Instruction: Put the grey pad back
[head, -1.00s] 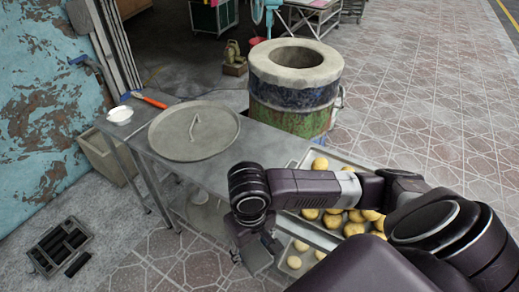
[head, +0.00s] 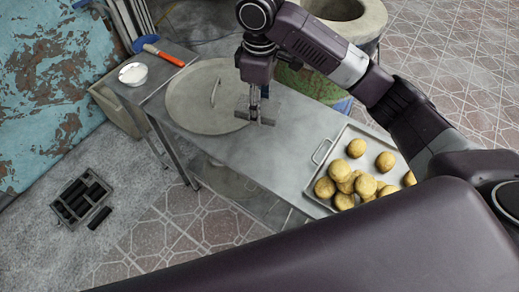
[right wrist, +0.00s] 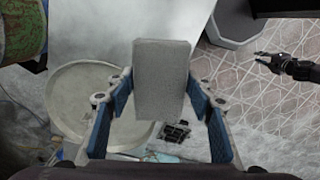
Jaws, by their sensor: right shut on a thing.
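My right gripper (head: 257,108) is shut on the grey pad (right wrist: 162,80), a flat rectangular block held between its blue-lined fingers in the right wrist view. In the head view the pad (head: 268,112) is small and partly hidden by the gripper, over the metal table (head: 265,160) by the right edge of a round lid (head: 195,98). Whether the pad touches the table cannot be told. My left gripper (right wrist: 264,58) shows small at the right of the right wrist view, its fingers apart and empty; it is outside the head view.
A tray (head: 323,152) of several dough balls lies on the table's right part. A white bowl (head: 133,74) and an orange-handled tool (head: 165,56) are at the far left end. The barrel oven (head: 345,20) stands behind.

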